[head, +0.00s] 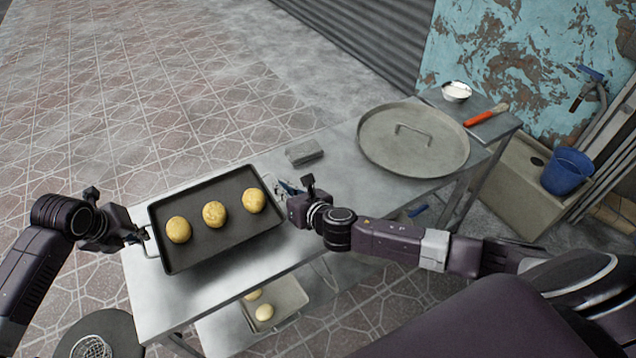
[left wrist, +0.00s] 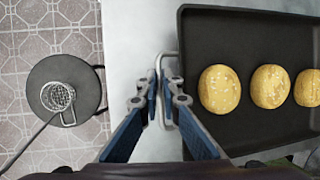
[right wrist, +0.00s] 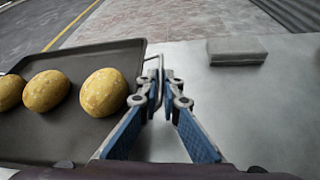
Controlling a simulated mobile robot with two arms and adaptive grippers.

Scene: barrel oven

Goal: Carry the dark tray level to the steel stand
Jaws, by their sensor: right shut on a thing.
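The dark tray (head: 215,248) carries three round, yellow, seeded buns (head: 214,215). It is over the left part of a long steel table (head: 150,305); whether it touches the top is unclear. My right gripper (head: 283,190) is shut on the tray's right wire handle (right wrist: 153,62), seen up close in the right wrist view. My left gripper (head: 143,238) is at the left wire handle (left wrist: 160,60), with its fingertips close on either side of the bar. I cannot tell whether those fingers grip it.
A grey block (head: 304,152) lies behind the tray. A large round lid (head: 375,150) with a handle lies to the right. Beyond it are a white bowl (head: 456,91) and a red-handled brush (head: 487,115). A lower tray (head: 293,293) holds buns. A round dark stool (head: 120,328) stands at front left.

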